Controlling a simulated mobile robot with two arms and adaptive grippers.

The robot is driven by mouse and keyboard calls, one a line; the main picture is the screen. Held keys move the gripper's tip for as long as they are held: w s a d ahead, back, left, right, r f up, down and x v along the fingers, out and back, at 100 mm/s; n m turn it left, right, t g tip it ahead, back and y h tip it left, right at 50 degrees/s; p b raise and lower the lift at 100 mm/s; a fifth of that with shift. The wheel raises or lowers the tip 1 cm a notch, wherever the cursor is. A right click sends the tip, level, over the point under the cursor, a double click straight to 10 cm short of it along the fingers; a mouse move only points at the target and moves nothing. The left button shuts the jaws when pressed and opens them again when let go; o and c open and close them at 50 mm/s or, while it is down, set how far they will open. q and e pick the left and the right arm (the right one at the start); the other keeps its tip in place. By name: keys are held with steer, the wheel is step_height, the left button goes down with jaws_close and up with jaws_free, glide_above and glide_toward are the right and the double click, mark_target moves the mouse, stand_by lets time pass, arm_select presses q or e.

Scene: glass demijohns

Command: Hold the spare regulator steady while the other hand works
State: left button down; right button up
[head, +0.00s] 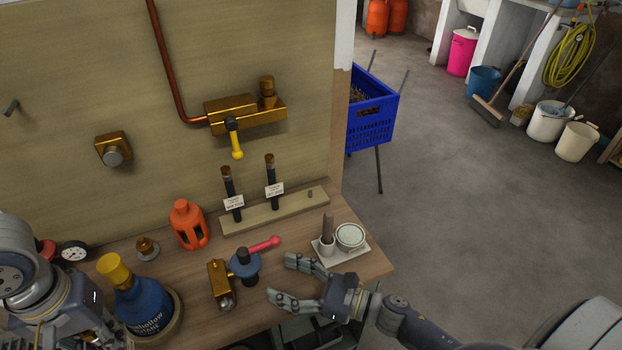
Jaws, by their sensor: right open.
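A blue regulator-like fitting (244,264) with a pink lever handle lies on the wooden bench. A brass valve body (219,281) with a metal end sits just left of it. I cannot tell for sure which is the spare regulator. My right gripper (279,278) is open and empty, low over the bench, its fingers pointing left towards the blue fitting with a gap between. My left arm comes in at the lower left; its gripper (98,328) is partly hidden beside a blue bottle (143,303) with a yellow cap, and its fingers are unclear.
An orange bottle-shaped piece (188,226), a brass fitting (147,247) and a gauge (74,252) stand on the bench. A rack (290,208) holds two labelled black rods. A white tray (343,249) with small pots sits near the right edge. Brass plumbing (243,112) is on the wall.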

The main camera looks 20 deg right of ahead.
mark_target(259, 269)
steer(key=x, duration=0.9)
steer(key=c, duration=1.1)
steer(key=shift+f, duration=0.1)
steer(key=shift+c, duration=0.2)
arm_select(q)
steer(key=w+d+r+n, duration=0.3)
steer(key=w+d+r, duration=0.1)
steer(key=w+d, duration=0.5)
steer(key=w+d+r+n, duration=0.3)
steer(key=w+d+r, duration=0.1)
steer(key=w+d, duration=0.5)
steer(key=shift+s+a+f, duration=0.15)
steer(key=shift+f, duration=1.25)
steer(key=shift+s+a+f, duration=0.1)
steer(key=shift+f, duration=1.3)
steer(key=c, duration=2.3)
jaws_free()
jaws_close()
